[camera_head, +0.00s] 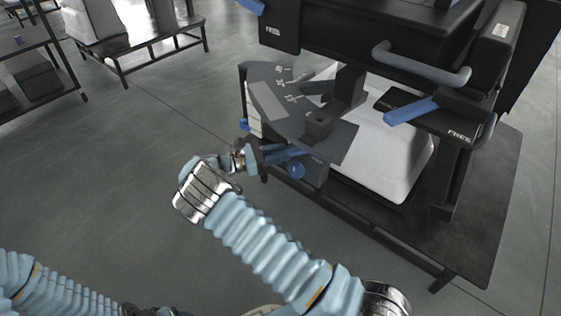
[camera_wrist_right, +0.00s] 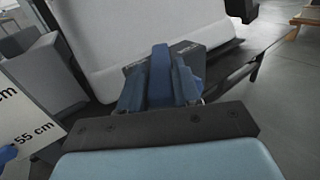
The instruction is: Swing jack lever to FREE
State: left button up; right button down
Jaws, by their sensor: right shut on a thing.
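My right gripper (camera_head: 268,156) is shut on a blue lever (camera_wrist_right: 160,72) at the near lower side of the lift column. The blue lever stands between the two blue fingers of the right gripper (camera_wrist_right: 160,88) in the right wrist view. A dark plate with small unreadable lettering (camera_wrist_right: 192,50) lies just behind it. In the head view the fingers largely hide the held lever. Another blue lever (camera_head: 411,110) lies over a black plate marked FREE (camera_head: 459,135) on the right, apart from my gripper. My left gripper is out of view.
A dark scale plate (camera_head: 267,100) and a black post (camera_head: 349,88) stand just beyond my gripper. A grey handle bar (camera_head: 420,66) juts out above a white block (camera_head: 395,155). A dark platform edge (camera_head: 370,232) runs below. Open floor (camera_head: 110,170) lies to the left.

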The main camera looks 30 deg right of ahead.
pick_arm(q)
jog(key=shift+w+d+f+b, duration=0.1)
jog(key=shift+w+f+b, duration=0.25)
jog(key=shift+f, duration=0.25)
pick_arm(e)
jog(key=shift+w+d+m+g, duration=0.1)
jog(key=shift+w+m+g, duration=0.4)
jog(key=shift+g, duration=0.3)
jog(key=c, duration=0.9)
grip_release()
pick_arm(q)
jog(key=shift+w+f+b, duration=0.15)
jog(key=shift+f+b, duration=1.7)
jog(key=shift+b, duration=0.05)
pick_arm(e)
jog(key=shift+v, duration=6.9)
jog(key=shift+w+r, duration=0.1)
jog(key=shift+r, duration=0.1)
